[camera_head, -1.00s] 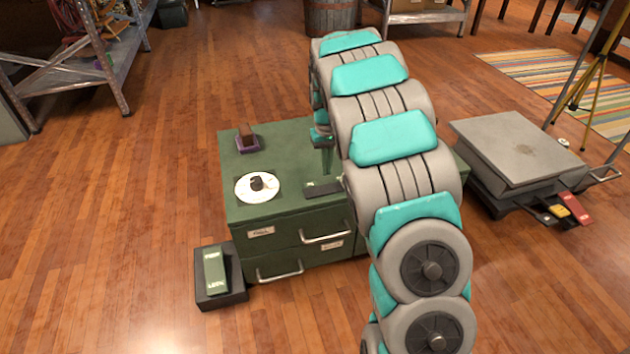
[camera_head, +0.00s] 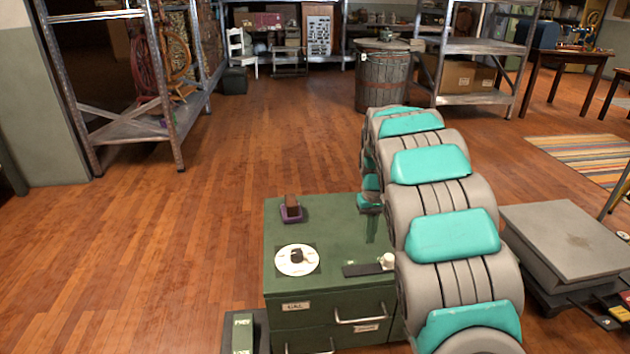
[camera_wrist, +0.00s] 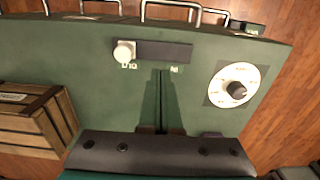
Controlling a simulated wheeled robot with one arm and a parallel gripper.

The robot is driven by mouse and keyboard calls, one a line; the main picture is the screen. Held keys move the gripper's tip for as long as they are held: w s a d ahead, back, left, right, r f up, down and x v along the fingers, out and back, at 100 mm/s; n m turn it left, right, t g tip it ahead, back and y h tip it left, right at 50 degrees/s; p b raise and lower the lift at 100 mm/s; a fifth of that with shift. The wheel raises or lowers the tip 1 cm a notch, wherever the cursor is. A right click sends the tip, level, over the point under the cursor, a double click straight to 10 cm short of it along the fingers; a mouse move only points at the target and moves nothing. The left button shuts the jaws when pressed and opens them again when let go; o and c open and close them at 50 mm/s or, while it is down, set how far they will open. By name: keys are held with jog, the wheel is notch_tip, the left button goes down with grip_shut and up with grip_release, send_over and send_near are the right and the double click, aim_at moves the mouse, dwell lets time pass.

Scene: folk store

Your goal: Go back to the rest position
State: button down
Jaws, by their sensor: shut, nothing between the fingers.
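My gripper (camera_head: 371,236) points down over the top of the green drawer cabinet (camera_head: 330,220), beyond the dial. In the wrist view its fingers (camera_wrist: 162,76) are together with nothing between them. My arm stretches forward over the right side of the cabinet and hides that part in the head view. Whether the fingertips touch the top cannot be told.
The cabinet top holds a white dial (camera_head: 297,260), a dark strip with a white knob (camera_head: 387,261) and a small brown block on a purple base (camera_head: 291,209). A wooden crate (camera_wrist: 30,125) shows in the wrist view. A grey platform (camera_head: 565,240) stands right. Floor is clear left.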

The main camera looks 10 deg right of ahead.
jog(key=s+a+r, duration=0.2)
jog(key=s, duration=1.2)
jog(key=s+a+r+g, duration=0.1)
jog(key=s+a+r, duration=0.1)
jog(key=s, duration=1.3)
jog(key=s+a+r, duration=0.2)
jog(key=s+a, duration=0.2)
jog(key=s, duration=1)
jog(key=shift+s+a+g, duration=0.25)
jog(key=shift+g, duration=0.15)
